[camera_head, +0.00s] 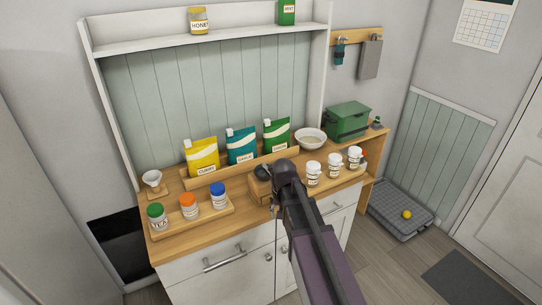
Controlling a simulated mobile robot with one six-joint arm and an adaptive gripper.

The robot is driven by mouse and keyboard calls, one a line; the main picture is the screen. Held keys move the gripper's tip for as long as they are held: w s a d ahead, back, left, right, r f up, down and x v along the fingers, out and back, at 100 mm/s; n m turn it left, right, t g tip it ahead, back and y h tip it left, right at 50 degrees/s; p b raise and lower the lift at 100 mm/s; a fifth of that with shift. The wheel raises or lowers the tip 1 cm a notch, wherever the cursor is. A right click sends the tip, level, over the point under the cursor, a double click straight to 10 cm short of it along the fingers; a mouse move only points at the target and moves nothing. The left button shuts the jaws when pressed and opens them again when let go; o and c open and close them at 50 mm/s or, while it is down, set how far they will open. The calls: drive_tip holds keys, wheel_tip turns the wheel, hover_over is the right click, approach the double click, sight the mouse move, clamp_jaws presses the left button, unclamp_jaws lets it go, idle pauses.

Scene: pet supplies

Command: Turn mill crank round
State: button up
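The mill (258,190) appears to be the small wooden box with a dark, rounded top on the counter, just left of my arm's end. Its crank cannot be made out; my arm covers the mill's right side. My arm rises from the bottom of the picture, and its dark end (287,172) is at the mill's right edge. The fingers of my gripper are not clearly visible, and whether they touch the mill cannot be told.
Three lidded jars (189,205) stand on a wooden tray at left. Yellow, teal and green pouches (240,147) stand behind. Several white jars (334,165) stand right of my arm. A bowl (311,139) and green box (347,121) are at the back right.

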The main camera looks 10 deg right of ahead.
drive_tip(key=w+r+m+p, duration=0.4)
drive_tip(key=w+r+p, duration=1.4)
drive_tip(key=r, duration=0.2)
drive_tip(key=shift+w+f, duration=0.1)
drive_tip(key=shift+f, duration=0.1)
wheel_tip(320, 180, down, 13)
drive_tip(key=b, duration=1.3)
drive_tip(key=shift+f, duration=0.2)
clamp_jaws()
